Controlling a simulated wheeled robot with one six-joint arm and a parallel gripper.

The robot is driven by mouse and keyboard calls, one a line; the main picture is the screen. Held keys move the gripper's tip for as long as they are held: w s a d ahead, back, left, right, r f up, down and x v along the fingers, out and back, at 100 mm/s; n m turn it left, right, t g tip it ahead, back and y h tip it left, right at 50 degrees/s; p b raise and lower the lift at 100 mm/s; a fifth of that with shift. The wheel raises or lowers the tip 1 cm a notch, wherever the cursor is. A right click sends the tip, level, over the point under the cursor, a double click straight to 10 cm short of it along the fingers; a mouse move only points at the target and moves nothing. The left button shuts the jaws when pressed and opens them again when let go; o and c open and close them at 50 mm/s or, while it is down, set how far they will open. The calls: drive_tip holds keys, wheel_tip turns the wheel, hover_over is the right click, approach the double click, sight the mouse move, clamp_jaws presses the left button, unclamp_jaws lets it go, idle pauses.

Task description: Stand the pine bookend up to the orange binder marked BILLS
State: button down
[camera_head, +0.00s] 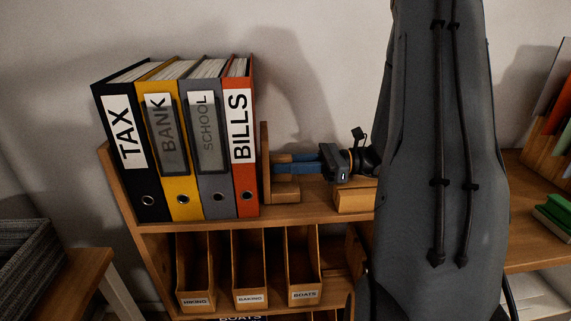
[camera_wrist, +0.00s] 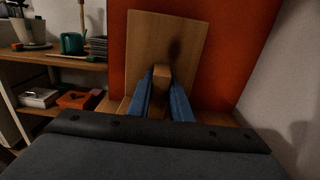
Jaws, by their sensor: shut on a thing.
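The orange binder marked BILLS (camera_head: 239,140) stands upright at the right end of a row of binders on the shelf. The pine bookend (camera_head: 265,165) stands upright just right of it, its tall plate facing the binder. Whether they touch is hard to tell in the head view. In the wrist view the bookend's plate (camera_wrist: 163,45) is in front of the orange binder face (camera_wrist: 245,45). My gripper (camera_head: 285,163) reaches in from the right, its blue fingers shut on the bookend's middle block; they also show in the wrist view (camera_wrist: 161,85).
Black TAX (camera_head: 123,150), yellow BANK (camera_head: 172,150) and grey SCHOOL (camera_head: 206,150) binders stand to the left. A wooden block or box (camera_head: 354,202) sits on the shelf below my wrist. Magazine files (camera_head: 249,270) fill the shelf underneath. The wall is close behind.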

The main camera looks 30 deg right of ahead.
drive_tip(key=shift+f, duration=0.15)
drive_tip(key=c, duration=1.6)
unclamp_jaws()
drive_tip(key=shift+d, duration=0.1)
drive_tip(key=b+v, duration=0.1)
drive_tip(key=v, duration=1)
drive_tip(key=shift+s+d+b, duration=0.15)
drive_tip(key=shift+d+b, duration=0.15)
drive_tip(key=shift+d, duration=0.1)
drive_tip(key=shift+r, duration=0.2)
